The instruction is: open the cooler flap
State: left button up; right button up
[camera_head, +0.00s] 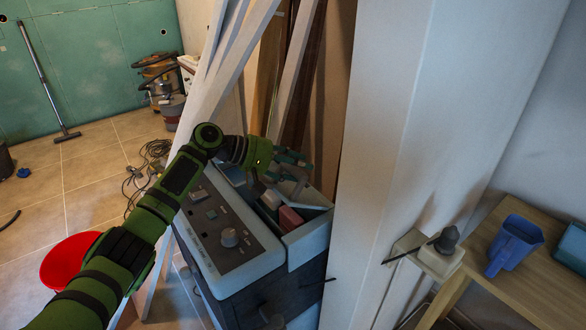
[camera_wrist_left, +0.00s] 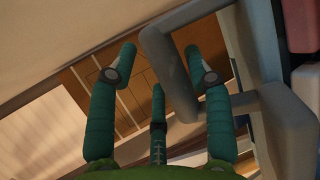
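The cooler (camera_head: 215,235) is a dark box with a pale grey top, a control panel and a round knob. An open compartment (camera_head: 308,230) on its right side shows red and grey items inside. My left gripper (camera_head: 290,166) is over the compartment's far end. In the left wrist view, its fingers (camera_wrist_left: 160,72) are spread, and one bar of a grey loop handle (camera_wrist_left: 165,75) lies between them. The right finger overlaps the loop; contact is unclear. The flap's exact position is partly hidden by my gripper. My right gripper is not in view.
Pale boards (camera_head: 212,85) lean behind the cooler, and a broad white post (camera_head: 390,130) stands close on its right. A wooden table (camera_head: 525,275) holds a blue jug (camera_head: 514,243). A red bucket (camera_head: 68,262) is beside my left arm. Tiled floor is open at far left.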

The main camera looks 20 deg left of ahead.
pick_arm(q)
jog(key=shift+f, duration=0.2)
jog(key=shift+s+a+r, duration=0.2)
jog(key=shift+a, duration=0.3)
jog(key=v, duration=1)
jog(key=shift+a+r, duration=0.15)
jog(key=shift+r, duration=0.2)
jog(key=shift+s, duration=0.1)
